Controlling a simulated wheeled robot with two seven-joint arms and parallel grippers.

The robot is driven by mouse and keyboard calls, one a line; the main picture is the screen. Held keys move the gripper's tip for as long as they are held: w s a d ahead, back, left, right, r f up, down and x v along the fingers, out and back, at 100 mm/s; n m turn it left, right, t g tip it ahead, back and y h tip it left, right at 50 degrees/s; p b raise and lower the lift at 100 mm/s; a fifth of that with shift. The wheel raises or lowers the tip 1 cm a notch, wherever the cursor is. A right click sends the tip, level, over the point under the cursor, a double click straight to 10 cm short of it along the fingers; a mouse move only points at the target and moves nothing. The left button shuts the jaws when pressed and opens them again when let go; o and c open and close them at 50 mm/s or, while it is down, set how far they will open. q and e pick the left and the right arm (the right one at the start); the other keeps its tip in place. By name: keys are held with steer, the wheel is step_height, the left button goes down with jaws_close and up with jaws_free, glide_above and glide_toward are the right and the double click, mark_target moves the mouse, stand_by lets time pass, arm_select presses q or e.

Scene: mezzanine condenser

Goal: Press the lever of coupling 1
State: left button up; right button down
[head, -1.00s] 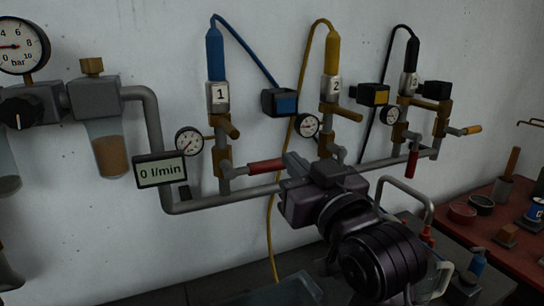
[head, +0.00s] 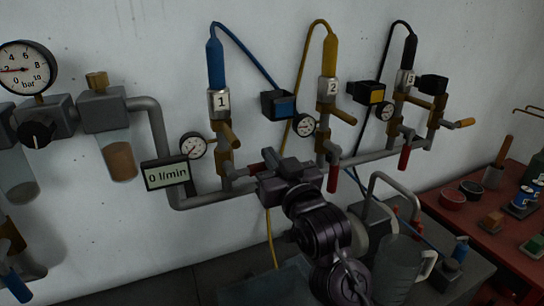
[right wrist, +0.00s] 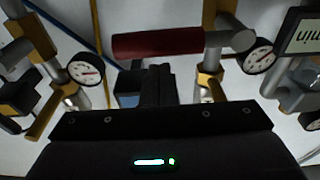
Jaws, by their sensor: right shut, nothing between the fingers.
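Coupling 1 (head: 219,103) is a grey body with a white "1" tag on the left of the wall, with a blue hose plugged in at its top. A brass lever (head: 230,134) sticks out below the tag, angled down to the right. My right gripper (head: 276,168) is shut and empty, below and right of that lever. It is close to the red handle (head: 256,169) of the valve under coupling 1 and partly covers it. In the right wrist view, the red handle (right wrist: 158,43) lies across just beyond the shut fingertips (right wrist: 159,72); contact cannot be told. My left gripper is out of view.
A gauge (head: 193,145) and a "0 l/min" display (head: 167,173) sit left of the valve. Coupling 2 (head: 329,90) and coupling 3 (head: 406,80) stand to the right. A grey pipe (head: 370,155) runs below them. A clear jug (head: 398,268) and a red table (head: 468,225) are at lower right.

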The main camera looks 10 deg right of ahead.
steer(key=shift+f, duration=0.4)
